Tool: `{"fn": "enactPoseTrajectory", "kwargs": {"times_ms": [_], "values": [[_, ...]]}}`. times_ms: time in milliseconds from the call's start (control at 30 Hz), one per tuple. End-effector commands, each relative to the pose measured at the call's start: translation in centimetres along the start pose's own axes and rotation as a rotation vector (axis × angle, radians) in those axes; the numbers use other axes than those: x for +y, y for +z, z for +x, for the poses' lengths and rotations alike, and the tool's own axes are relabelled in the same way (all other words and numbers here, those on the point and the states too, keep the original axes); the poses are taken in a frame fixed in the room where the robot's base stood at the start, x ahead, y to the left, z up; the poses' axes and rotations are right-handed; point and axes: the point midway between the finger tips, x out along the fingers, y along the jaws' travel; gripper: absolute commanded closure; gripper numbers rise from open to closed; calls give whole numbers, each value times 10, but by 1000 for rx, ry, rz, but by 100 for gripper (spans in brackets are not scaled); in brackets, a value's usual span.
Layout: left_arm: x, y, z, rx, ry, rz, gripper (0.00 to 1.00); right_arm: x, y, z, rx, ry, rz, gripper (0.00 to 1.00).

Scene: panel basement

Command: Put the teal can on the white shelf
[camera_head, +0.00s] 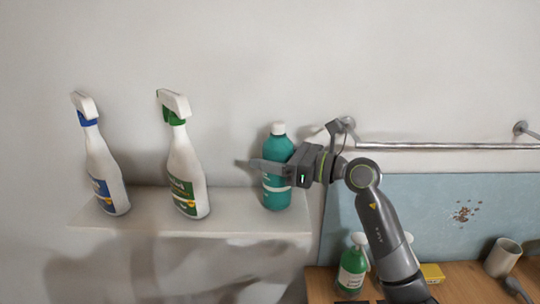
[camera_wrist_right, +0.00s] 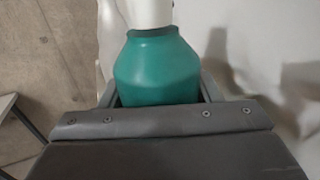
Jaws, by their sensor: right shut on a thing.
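The teal can (camera_head: 276,194) looks like a teal bottle with a white cap. It stands upright at the right end of the white shelf (camera_head: 140,222), and its base appears to be on the shelf top. My right gripper (camera_head: 266,168) reaches in from the right and is shut on the teal can at mid-height. In the right wrist view the teal can (camera_wrist_right: 158,70) fills the space between the fingers, with its white top cut off by the frame. My left gripper is not in view.
Two white spray bottles, one with a blue collar (camera_head: 106,172) and one with a green collar (camera_head: 184,170), stand on the shelf to the left. A metal rail (camera_head: 440,146) runs along the wall at right. Below it, a wooden counter holds a green bottle (camera_head: 352,272), a cup (camera_head: 503,257) and a yellow box (camera_head: 432,273).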

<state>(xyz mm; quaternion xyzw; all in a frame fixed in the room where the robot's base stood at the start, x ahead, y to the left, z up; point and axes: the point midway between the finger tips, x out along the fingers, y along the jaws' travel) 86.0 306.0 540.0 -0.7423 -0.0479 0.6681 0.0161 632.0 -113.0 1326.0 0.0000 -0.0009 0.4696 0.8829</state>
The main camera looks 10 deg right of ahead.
Motion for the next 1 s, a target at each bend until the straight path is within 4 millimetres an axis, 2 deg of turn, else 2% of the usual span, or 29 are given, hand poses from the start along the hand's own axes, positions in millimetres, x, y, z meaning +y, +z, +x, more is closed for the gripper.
{"fn": "enactPoseTrajectory", "kwargs": {"times_ms": [100,500,533,667,1000], "values": [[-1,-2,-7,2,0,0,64,1,-7,0,0,0,3,79],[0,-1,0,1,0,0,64,1,-14,0,-1,0,1,79],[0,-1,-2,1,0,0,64,1,-13,0,2,0,2,39],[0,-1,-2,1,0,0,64,1,-13,-1,2,0,3,22],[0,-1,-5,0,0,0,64,1,-10,-1,2,0,2,21]]}}
